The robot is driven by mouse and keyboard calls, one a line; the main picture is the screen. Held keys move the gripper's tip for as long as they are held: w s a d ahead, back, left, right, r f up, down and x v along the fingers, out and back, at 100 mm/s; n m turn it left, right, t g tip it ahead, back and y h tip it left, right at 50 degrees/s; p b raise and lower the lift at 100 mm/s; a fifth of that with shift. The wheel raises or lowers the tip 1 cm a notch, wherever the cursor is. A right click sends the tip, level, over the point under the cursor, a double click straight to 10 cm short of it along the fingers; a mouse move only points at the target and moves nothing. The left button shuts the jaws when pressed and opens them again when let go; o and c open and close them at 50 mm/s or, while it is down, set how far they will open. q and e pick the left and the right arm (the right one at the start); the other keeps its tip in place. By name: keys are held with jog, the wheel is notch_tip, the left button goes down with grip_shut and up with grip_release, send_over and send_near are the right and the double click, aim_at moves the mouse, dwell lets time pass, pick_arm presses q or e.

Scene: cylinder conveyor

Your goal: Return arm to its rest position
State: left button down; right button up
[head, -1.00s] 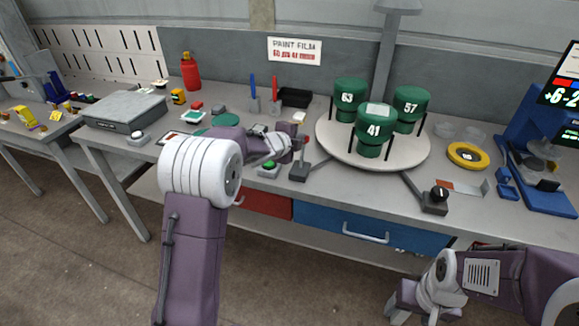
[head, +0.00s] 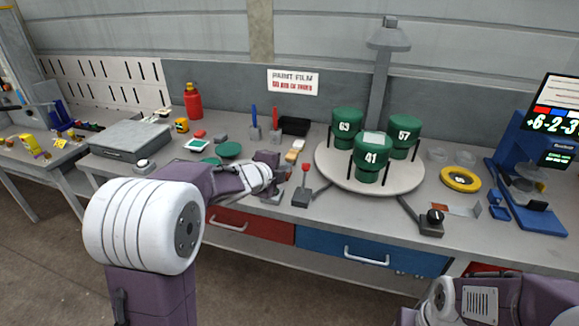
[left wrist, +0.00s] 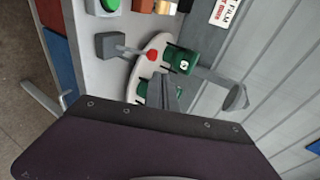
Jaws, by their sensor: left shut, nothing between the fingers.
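My left arm (head: 150,220) comes in from the lower left in the head view and reaches over the front of the workbench. Its left gripper (head: 277,170) is shut and empty, above the bench just left of the red-knobbed lever (head: 305,168), with no contact visible. In the left wrist view the closed fingers (left wrist: 165,92) show beyond my purple wrist housing, in front of the turntable. My right arm (head: 480,300) is low at the bottom right; its gripper end is mostly cut off by the frame.
A white turntable (head: 330,172) carries green cylinders 63 (head: 345,127), 41 (head: 370,158) and 57 (head: 403,131). A black-knobbed control (head: 432,222), a yellow ring (head: 460,180) and a blue stand (head: 530,200) are at right. Drawers (head: 345,246) line the bench front. Floor space lies in front.

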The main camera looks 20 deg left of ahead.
pick_arm(q)
jog(key=s+d+r+n+p, duration=0.2)
jog(key=s+d+r+p, duration=0.1)
jog(key=s+p, duration=0.15)
jog(key=s+a+f+n+g+y, duration=0.1)
jog(key=s+f+n+g, duration=0.4)
jog(key=s+f+n, duration=0.3)
jog(key=s+a+f+n+g+y+p, duration=0.1)
jog(key=s+f+n+g, duration=0.5)
jog(key=s, duration=1.1)
notch_tip(320, 180, down, 2)
jog(key=n, duration=0.4)
jog(key=shift+s+f+g+y, duration=0.15)
jog(key=shift+s+g+y, duration=0.15)
